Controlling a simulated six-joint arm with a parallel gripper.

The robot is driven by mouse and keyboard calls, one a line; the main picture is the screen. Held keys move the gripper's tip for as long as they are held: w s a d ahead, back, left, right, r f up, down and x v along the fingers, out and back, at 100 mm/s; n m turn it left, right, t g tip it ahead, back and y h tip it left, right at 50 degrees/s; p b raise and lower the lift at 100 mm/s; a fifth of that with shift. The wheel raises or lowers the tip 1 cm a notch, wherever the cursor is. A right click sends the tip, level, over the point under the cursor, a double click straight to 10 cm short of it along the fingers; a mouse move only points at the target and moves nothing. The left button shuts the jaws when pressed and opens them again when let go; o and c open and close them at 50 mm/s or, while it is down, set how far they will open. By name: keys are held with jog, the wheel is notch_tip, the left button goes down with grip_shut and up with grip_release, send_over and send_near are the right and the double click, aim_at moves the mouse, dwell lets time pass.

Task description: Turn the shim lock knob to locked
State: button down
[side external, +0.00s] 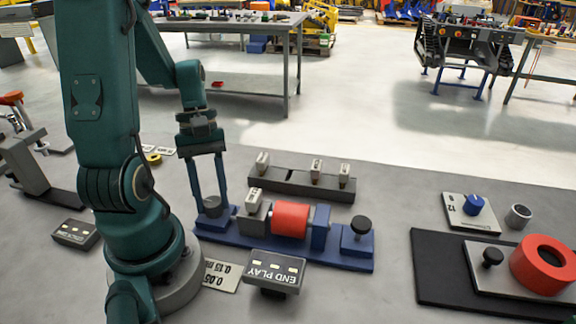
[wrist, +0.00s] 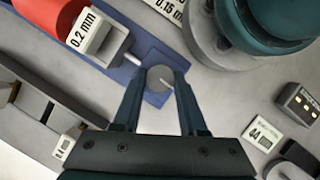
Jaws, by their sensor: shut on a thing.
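A blue fixture (side external: 285,252) lies on the grey table, with a red cylinder (side external: 291,219) mounted across its middle. A round grey knob with a white pointer line (wrist: 155,80) sits at the fixture's left end; I take it as the shim lock knob. My gripper (side external: 213,204) points down over that end and is shut on the grey knob, one finger on each side. The fingers partly hide the knob in the side view. A block with a 0.2 mm label (wrist: 88,32) stands beside it, with a thin rod pointing toward the knob.
A dark rack (side external: 300,184) with several pale labelled blocks stands behind the fixture. A black knob (side external: 361,226) is on the fixture's right end. An END PLAY display (side external: 274,268) stands in front. A black mat (side external: 436,268) with a red ring (side external: 545,264) lies right.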

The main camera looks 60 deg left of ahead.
jog(key=shift+n, duration=0.6)
jog(key=shift+c, duration=2.2)
grip_release()
jog(key=shift+v, duration=2.6)
jog(key=shift+s, duration=0.1)
